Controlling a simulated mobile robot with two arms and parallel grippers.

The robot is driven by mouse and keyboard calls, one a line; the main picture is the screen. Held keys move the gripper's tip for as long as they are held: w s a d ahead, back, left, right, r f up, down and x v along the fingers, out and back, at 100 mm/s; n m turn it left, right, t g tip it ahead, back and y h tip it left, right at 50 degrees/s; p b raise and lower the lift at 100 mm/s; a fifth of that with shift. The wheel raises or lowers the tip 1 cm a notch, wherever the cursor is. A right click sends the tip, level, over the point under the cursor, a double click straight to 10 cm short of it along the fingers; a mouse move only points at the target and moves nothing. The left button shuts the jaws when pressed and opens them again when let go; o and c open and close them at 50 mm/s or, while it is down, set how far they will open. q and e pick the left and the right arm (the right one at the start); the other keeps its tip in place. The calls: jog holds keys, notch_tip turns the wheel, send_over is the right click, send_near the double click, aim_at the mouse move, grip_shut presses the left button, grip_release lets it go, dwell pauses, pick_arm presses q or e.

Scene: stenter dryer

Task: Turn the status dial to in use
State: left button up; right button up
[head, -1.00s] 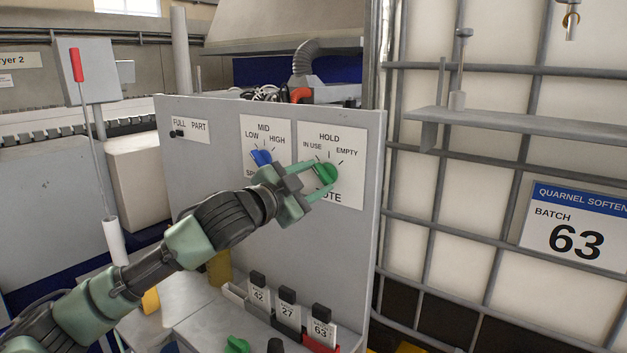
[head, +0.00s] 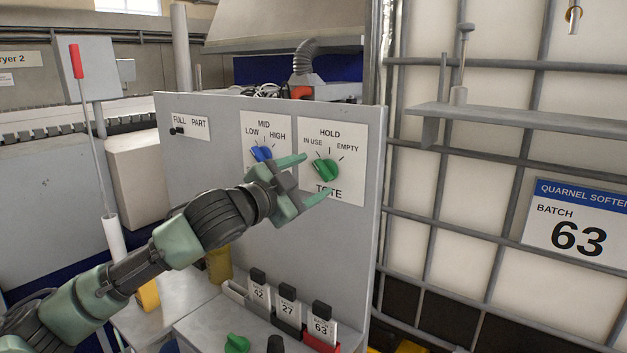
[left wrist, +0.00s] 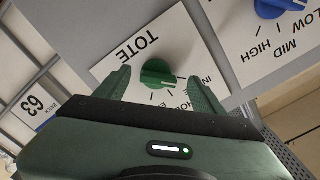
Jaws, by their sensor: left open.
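The green status dial (head: 325,170) sits on a white TOTE plate (head: 347,191) with marks IN USE, HOLD and EMPTY. Its ridge appears to point up and left, toward the IN USE mark. In the left wrist view, the dial (left wrist: 158,74) shows between the fingertips, its ridge toward the IN USE side. My left gripper (head: 316,176) is open, one finger above and left of the dial, the other below it. The fingers look clear of the dial and hold nothing. My right gripper is not in view.
A blue dial (head: 262,153) on a LOW, MID, HIGH plate is close to the left of my gripper. A FULL/PART slider (head: 178,131) is farther left. Numbered tags (head: 288,305) stand on the ledge below. A caged white tank (head: 465,190) stands at the right.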

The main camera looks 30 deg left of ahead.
pick_arm(q)
jog(key=s+b, duration=0.2)
jog(key=s, duration=0.4)
jog(key=shift+a+f+b, duration=0.15)
jog(key=shift+a+b, duration=0.2)
jog(key=shift+a, duration=0.1)
